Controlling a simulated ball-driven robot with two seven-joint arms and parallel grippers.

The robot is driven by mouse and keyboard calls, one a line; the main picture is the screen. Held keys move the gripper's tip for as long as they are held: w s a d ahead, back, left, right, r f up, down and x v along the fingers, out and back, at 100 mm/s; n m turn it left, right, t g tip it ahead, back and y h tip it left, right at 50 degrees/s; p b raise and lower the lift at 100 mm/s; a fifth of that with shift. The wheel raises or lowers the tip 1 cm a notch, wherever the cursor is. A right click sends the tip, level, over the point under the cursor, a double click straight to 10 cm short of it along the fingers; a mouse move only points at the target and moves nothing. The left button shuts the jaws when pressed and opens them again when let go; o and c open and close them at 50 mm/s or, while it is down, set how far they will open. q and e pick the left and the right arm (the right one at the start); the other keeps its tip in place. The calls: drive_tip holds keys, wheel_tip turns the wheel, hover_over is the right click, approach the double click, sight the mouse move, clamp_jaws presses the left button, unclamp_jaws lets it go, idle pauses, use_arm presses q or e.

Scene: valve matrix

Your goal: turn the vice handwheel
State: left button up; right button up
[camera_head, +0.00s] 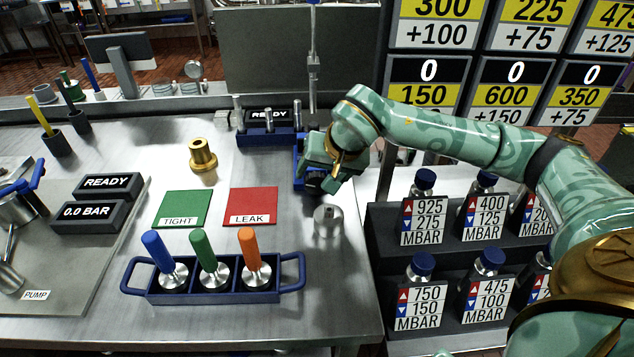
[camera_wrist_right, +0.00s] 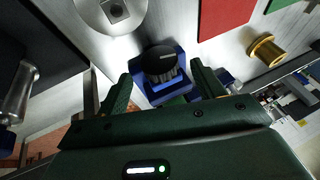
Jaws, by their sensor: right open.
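The vice (camera_wrist_right: 182,92) is blue and carries a black round handwheel (camera_wrist_right: 160,64) with a pale mark on its face. In the head view the blue vice (camera_head: 299,166) stands at the right side of the bench, mostly hidden behind my right gripper (camera_head: 322,178). In the wrist view my right gripper (camera_wrist_right: 162,76) is open, with one finger on each side of the handwheel. Gaps show between the fingers and the handwheel, and nothing is clamped. My left gripper is not in view.
A round metal piece (camera_head: 327,221) stands just in front of the vice. Red (camera_head: 250,203) and green (camera_head: 182,207) mats, a brass piece (camera_head: 203,155) and a blue rack (camera_head: 215,296) with three handled tools lie to the left. Shelves of bottles (camera_head: 422,265) stand at right.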

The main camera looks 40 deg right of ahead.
sight(324, 177)
drive_tip(key=shift+x, duration=1.3)
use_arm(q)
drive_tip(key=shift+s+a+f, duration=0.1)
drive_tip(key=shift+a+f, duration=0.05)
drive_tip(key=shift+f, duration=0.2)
use_arm(e)
drive_tip(key=c, duration=1)
drive_tip(key=shift+s+d+f+t+y+b, duration=0.15)
drive_tip(key=shift+f+t+y+b, duration=0.25)
drive_tip(key=shift+y+b, duration=0.65)
drive_tip(key=t+y+b, duration=0.1)
drive_tip(key=b, duration=0.2)
drive_tip(key=shift+d+f+m, duration=0.15)
drive_tip(key=shift+m, duration=0.25)
drive_tip(key=shift+s+d+t+y+b, duration=0.1)
drive_tip(key=shift+t+y+b, duration=0.55)
drive_tip(key=shift+b, duration=0.25)
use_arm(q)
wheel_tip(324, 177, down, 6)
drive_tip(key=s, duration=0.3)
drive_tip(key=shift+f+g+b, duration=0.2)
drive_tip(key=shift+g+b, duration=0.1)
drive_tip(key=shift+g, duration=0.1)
use_arm(e)
drive_tip(key=shift+m+t+y, duration=0.3)
drive_tip(key=shift+t+y, duration=0.05)
drive_tip(key=shift+y, duration=0.05)
drive_tip(key=shift+r, duration=0.25)
